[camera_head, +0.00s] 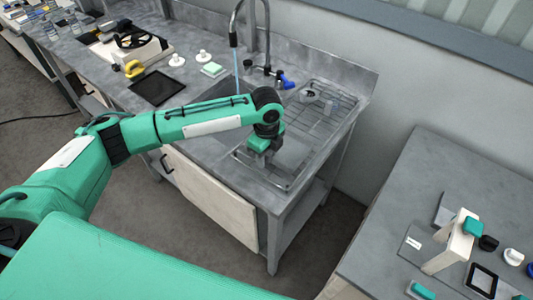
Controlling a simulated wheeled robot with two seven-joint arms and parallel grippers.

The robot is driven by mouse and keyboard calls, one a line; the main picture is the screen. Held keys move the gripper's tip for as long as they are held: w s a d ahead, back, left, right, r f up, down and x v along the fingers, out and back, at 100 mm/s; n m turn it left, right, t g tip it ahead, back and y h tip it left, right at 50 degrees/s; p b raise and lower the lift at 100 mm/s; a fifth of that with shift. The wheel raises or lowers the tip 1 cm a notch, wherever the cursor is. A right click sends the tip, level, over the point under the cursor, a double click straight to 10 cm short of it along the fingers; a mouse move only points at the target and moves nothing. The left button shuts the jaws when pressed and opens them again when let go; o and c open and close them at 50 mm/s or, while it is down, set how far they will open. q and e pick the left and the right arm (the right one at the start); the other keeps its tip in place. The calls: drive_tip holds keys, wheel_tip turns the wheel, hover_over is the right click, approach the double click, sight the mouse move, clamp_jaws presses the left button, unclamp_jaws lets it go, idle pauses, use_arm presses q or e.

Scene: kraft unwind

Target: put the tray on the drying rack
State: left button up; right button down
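The drying rack (318,108) is a wire grid set in the metal counter to the right of the sink. A flat grey piece (292,153), which may be the tray, lies at the near part of the rack, partly hidden by my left gripper. My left gripper (259,158) points down over the rack's near left part, right beside this grey piece. Its fingertips are too small and dark to tell whether they are open or shut, or touch the piece. My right gripper is not in view.
A running tap (234,40) stands over the sink behind my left arm. A black square mat (157,88) lies on the counter at left. A separate grey table (420,190) at right holds several small items.

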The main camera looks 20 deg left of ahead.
use_arm(q)
drive_tip(key=shift+r, duration=0.1)
wheel_tip(320, 180, up, 12)
drive_tip(key=b, duration=0.3)
idle(0.3)
idle(0.4)
drive_tip(key=shift+s, duration=0.1)
